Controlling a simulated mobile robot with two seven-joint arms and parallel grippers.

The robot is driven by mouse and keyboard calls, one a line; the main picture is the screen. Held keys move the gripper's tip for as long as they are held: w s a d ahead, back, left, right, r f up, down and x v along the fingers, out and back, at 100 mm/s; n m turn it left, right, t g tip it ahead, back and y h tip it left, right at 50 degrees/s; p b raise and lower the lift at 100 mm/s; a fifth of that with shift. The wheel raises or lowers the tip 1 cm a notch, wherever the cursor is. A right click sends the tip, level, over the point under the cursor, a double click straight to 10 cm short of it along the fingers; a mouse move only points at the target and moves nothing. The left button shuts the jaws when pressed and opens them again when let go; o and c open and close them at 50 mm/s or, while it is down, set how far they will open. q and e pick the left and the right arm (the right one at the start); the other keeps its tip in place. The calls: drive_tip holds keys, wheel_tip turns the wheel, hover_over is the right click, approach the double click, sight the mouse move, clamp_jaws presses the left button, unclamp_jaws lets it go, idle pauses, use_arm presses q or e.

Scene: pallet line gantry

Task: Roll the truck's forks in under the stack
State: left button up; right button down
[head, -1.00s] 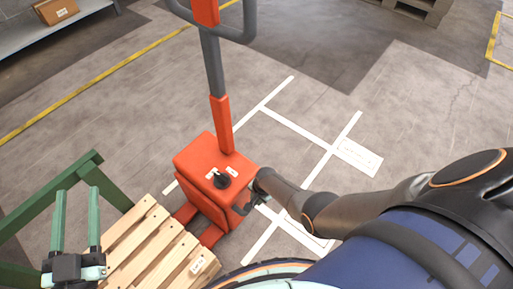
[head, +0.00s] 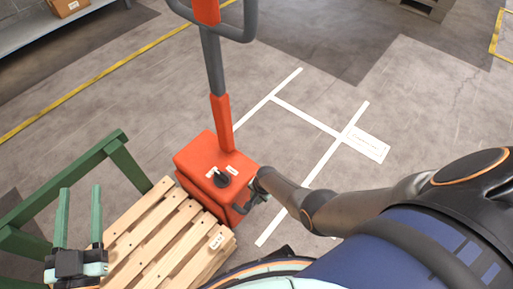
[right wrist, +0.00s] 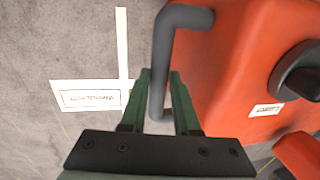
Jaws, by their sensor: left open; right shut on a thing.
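The orange pallet truck (head: 205,158) stands upright in the middle of the head view, its tall handle (head: 214,65) rising to the top edge. The stack of wooden pallets (head: 150,235) is at the lower left, right up against the truck's body in this view. The forks are hidden from sight. My right gripper (head: 260,190) is shut on a dark grab bar on the truck's side; the bar (right wrist: 166,70) runs between its green fingers in the right wrist view. My left gripper (head: 80,192) is open and empty, left of the stack.
A green frame (head: 75,180) stands along the left of the stack. White lines (head: 318,124) and a white label plate (head: 366,143) mark the floor to the right. A shelf with a cardboard box (head: 68,6) is at the top left. The floor behind the truck is clear.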

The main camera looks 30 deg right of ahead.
drive_tip(key=shift+s+a+f, duration=0.2)
drive_tip(key=shift+s+a, duration=0.1)
drive_tip(key=c, duration=0.9)
unclamp_jaws()
drive_tip(key=shift+c, duration=0.2)
drive_tip(key=shift+o, duration=1.4)
drive_tip(key=shift+w+d+r, duration=0.1)
drive_tip(key=shift+w, duration=0.05)
drive_tip(key=shift+d, duration=0.1)
drive_tip(key=shift+w+r, duration=0.1)
